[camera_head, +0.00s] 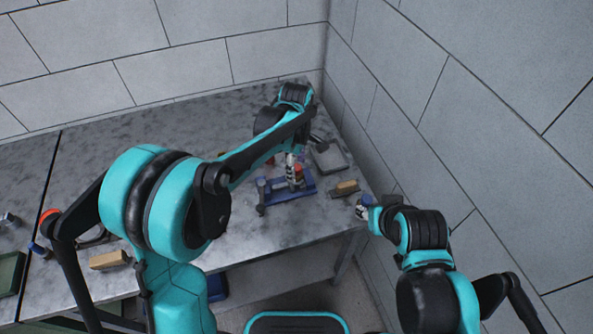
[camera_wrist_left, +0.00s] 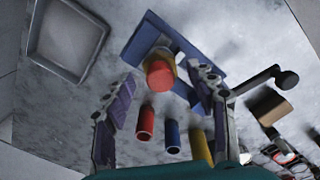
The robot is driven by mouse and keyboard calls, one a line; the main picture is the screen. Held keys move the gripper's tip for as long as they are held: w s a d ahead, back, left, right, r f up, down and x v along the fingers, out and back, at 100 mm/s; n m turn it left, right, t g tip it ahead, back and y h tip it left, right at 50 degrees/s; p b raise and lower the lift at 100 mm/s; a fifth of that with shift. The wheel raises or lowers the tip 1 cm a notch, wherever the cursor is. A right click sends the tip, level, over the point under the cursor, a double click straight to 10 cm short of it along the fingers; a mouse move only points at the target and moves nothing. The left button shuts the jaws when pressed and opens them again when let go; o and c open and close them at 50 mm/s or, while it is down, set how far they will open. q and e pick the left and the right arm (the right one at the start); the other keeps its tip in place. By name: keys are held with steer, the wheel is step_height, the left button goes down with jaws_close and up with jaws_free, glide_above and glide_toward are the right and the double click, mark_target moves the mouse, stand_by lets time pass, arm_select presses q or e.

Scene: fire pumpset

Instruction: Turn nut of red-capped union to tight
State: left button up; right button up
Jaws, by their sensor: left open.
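The union with the red cap (camera_wrist_left: 159,74) sits upright in a blue vise (camera_wrist_left: 212,72). A brass-coloured nut shows partly around the cap's base. In the head view the union (camera_head: 298,176) stands on the blue vise (camera_head: 285,190) near the table's right end. My left gripper (camera_wrist_left: 163,82) is open, its two purple-padded fingers on either side of the red cap, apart from it. In the head view the left gripper (camera_head: 291,160) is above the union and partly hidden by its arm. My right gripper (camera_head: 366,207) is by the table's right edge, too small to read.
A grey tray (camera_head: 328,158) lies behind the vise, near the wall. A wooden-handled item (camera_head: 345,188) lies right of it. Red (camera_wrist_left: 146,122), blue (camera_wrist_left: 172,138) and yellow (camera_wrist_left: 200,146) tubes are close to the vise. The vise's handle (camera_wrist_left: 287,80) sticks out.

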arm_select(q)
steer(key=shift+f, duration=1.05)
steer(key=c, duration=1.2)
steer(key=shift+o, duration=0.2)
